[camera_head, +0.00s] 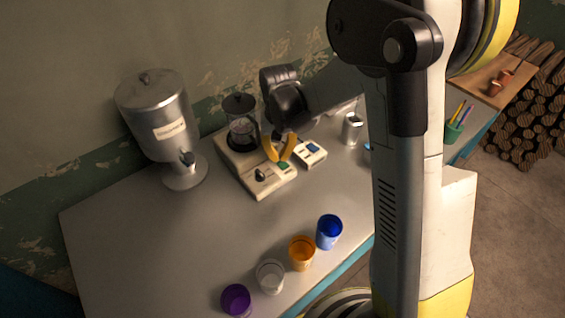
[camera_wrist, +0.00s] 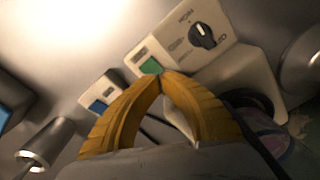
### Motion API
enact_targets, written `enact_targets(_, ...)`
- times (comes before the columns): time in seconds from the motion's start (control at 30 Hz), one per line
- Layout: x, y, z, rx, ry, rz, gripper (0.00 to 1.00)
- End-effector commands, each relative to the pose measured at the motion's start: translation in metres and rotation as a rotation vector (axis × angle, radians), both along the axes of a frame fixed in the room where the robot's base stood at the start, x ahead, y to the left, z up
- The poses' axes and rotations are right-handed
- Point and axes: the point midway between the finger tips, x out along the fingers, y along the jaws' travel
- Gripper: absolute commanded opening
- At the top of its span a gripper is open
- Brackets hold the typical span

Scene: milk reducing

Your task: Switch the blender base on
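The cream blender base (camera_head: 262,187) stands on the table near the wall, with a dark-lidded jar (camera_head: 241,132) at its back end. In the wrist view the base (camera_wrist: 222,27) shows a black dial (camera_wrist: 204,37) and a green switch (camera_wrist: 151,66). My gripper (camera_head: 279,158) has yellow fingers and reaches down over the base. In the wrist view its fingertips (camera_wrist: 168,76) meet right at the green switch and partly cover its near edge. Nothing shows between the tips. I cannot tell whether they press on the switch.
A small box with a blue button (camera_head: 313,148) sits right of the base. A metal dispenser (camera_head: 159,120) stands left, and a metal cup (camera_head: 352,128) stands right. Purple (camera_head: 236,300), clear (camera_head: 270,275), orange (camera_head: 301,252) and blue (camera_head: 329,231) cups line the front edge. The table's middle is clear.

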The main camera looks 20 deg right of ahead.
Motion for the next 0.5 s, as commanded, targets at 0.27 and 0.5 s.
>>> enact_targets(0.27,0.0001,0.0000,-0.0048,0.000,0.000,0.000,0.00)
enact_targets(0.5,0.0000,0.0000,-0.0084,0.000,0.000,0.000,0.00)
